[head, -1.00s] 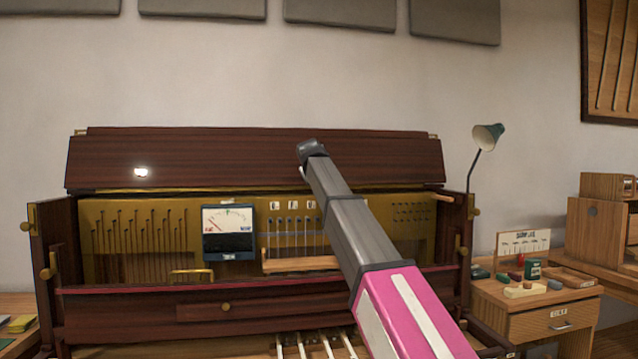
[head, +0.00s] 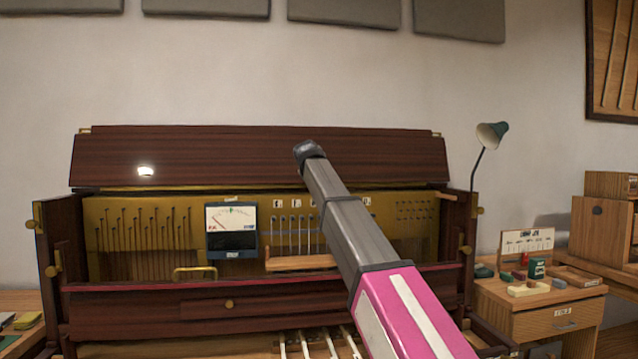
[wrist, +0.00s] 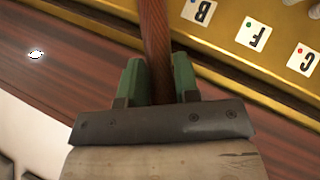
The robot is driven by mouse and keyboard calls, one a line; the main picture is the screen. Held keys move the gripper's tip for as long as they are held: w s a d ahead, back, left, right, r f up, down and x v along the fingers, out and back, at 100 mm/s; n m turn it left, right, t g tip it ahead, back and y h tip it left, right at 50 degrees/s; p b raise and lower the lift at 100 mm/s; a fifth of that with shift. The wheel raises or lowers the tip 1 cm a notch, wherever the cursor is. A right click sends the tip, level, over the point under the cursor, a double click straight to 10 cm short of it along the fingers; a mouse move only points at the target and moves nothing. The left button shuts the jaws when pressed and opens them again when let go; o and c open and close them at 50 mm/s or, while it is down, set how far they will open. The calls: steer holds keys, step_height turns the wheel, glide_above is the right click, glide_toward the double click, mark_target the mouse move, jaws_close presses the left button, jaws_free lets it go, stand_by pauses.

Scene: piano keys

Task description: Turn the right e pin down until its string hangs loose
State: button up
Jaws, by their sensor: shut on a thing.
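In the wrist view my gripper (wrist: 158,78) has its two green fingers shut on a brown wooden handle (wrist: 157,38) that runs up out of the picture. The handle's far end is out of view, so I cannot tell what it sits on. White letter tags B (wrist: 198,11), F (wrist: 252,34) and G (wrist: 303,60) lie on the brass strip to the right, upside down. In the head view my arm covers part of the piano's brass plate (head: 150,211) and my gripper is hidden. Several strings (head: 299,230) show left of the arm. The right e pin cannot be made out.
A dial meter (head: 231,231) stands before the strings, its needle toward the left. A wooden rail (head: 300,263) crosses below the strings. The raised dark lid (head: 230,160) is behind. A side cabinet (head: 540,320) with small items and a lamp (head: 491,136) stand right.

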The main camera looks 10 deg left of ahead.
steer(key=shift+s+a+f+n+t+h, duration=0.15)
steer(key=shift+a+f+t+h, duration=0.1)
steer(key=shift+a, duration=0.2)
steer(key=shift+a+f+n+t+h, duration=0.15)
steer(key=shift+a+f, duration=0.1)
steer(key=shift+a, duration=0.2)
stand_by(0.5)
steer(key=shift+a+f, duration=0.2)
steer(key=shift+s+a+f+h, duration=0.1)
steer(key=shift+a+f+h, duration=0.15)
steer(key=shift+h, duration=0.15)
stand_by(0.3)
steer(key=o, duration=0.9)
steer(key=shift+o, duration=0.2)
steer(key=shift+d, duration=0.1)
steer(key=shift+s, duration=0.1)
steer(key=s+d, duration=0.2)
steer(key=s, duration=0.6)
steer(key=shift+s+d, duration=0.25)
steer(key=shift+s, duration=0.05)
steer(key=shift+s, duration=0.1)
